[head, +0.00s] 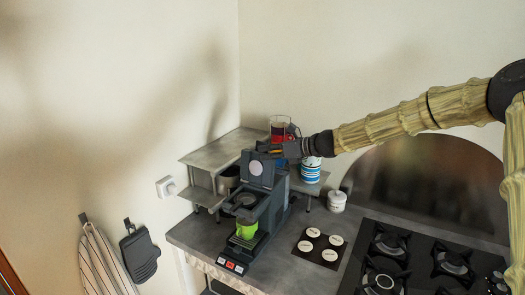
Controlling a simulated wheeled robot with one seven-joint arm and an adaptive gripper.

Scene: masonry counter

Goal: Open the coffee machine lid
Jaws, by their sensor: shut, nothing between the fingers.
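The dark grey coffee machine (277,203) stands on the counter near the corner, with a green cup (247,230) at its front. Its lid (256,171) stands raised, with the pale round disc on its inner side facing outward. The opening below the lid is exposed. My gripper (268,150) is shut and empty, at the top right of the raised lid. I cannot tell whether it touches the lid.
A grey shelf (210,158) stands behind and left of the machine. A red container (280,128), a blue-striped canister (311,170) and a white jar (337,200) are close by. A dark mat (320,261) with round white pieces and a gas hob (371,246) lie right.

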